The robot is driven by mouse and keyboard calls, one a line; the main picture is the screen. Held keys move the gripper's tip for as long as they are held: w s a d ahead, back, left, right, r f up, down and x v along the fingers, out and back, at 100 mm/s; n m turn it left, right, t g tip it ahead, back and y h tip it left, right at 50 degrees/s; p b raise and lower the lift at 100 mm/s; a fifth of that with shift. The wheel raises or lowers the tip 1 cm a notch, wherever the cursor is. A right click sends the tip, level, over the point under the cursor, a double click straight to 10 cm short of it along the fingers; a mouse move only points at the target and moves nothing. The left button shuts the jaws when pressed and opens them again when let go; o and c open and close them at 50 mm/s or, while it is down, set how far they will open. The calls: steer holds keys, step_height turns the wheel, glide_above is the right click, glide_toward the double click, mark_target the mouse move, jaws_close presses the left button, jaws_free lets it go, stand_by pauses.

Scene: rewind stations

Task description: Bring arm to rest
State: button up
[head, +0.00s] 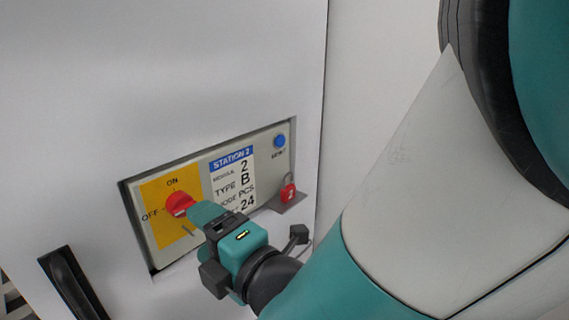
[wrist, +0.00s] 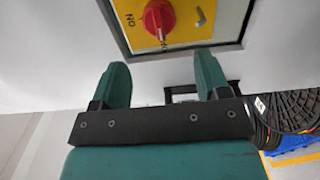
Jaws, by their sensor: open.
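My gripper (head: 205,216) is in front of the lower left part of the Station 2 control panel (head: 205,166). In the wrist view its two teal fingers (wrist: 161,75) stand wide apart with nothing between them. A red rotary switch (head: 180,204) sits on a yellow plate (head: 153,194) marked ON and OFF. In the wrist view the red switch (wrist: 159,17) lies beyond the fingertips, between their lines, and looks clear of them. In the head view a finger overlaps the switch's right edge. My arm reaches in from the right.
A blue reset button (head: 280,141) and a red padlock (head: 288,193) are at the panel's right end. A black handle (head: 72,285) stands out at lower left. The wrist view shows a black coil (wrist: 292,112) at right.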

steer(key=shift+s+d, duration=0.1)
steer(key=shift+d, duration=0.15)
steer(key=w+d+m+t+h, duration=0.3)
steer(key=w+d+m+h, duration=0.45)
steer(key=d+m, duration=0.2)
steer(key=s+d+f+m+g+h, duration=0.15)
steer(key=d+m+g+h, duration=0.3)
steer(key=d+m, duration=0.6)
steer(key=s+d+r+m+g+y+p, duration=0.1)
steer(key=s+d+r+g, duration=0.25)
steer(key=s, duration=0.45)
steer(key=s+d+r+m+g+p, duration=0.1)
steer(key=s+d+r+g, duration=0.1)
steer(key=s+d+g, duration=0.45)
step_height(320, 180, up, 14)
steer(key=s+a+t+p, duration=0.1)
steer(key=a+p, duration=0.1)
steer(key=p, duration=1.2)
steer(key=shift+s+a, duration=0.2)
steer(key=shift+s, duration=0.1)
